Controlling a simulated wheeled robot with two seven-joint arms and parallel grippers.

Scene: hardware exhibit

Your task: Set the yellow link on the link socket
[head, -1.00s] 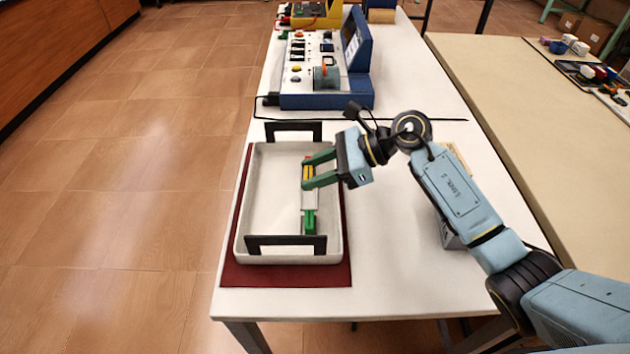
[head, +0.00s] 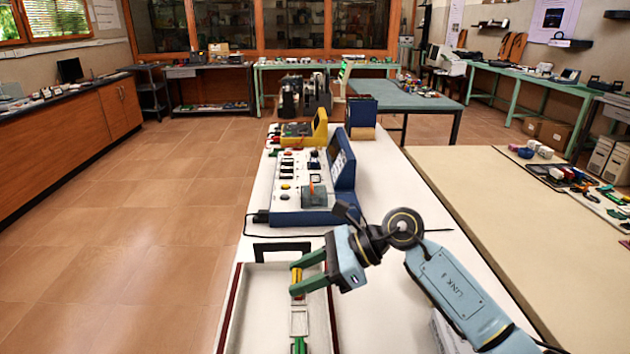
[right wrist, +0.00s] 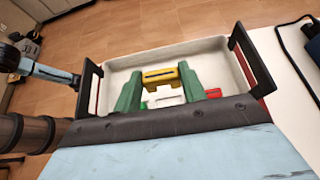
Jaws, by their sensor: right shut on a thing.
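My right gripper (head: 296,276) is shut on the yellow link (head: 297,275), over the pale tray (head: 264,312). In the right wrist view the yellow link (right wrist: 160,76) shows between the green fingers (right wrist: 160,88). I cannot tell whether the link touches the tray floor. A white piece (head: 299,320) and a green piece (head: 299,346) lie in the tray on the near side of the link. A blue console (head: 305,212) stands beyond the tray, with several knobs and a grey-green block with an orange part. I cannot make out which part is the link socket.
The tray has a tall dark handle (head: 282,250) at its far end. A black cable (head: 445,231) runs across the white table right of the console. A yellow device (head: 305,130) stands behind the console. The beige table (head: 500,200) at right is mostly clear.

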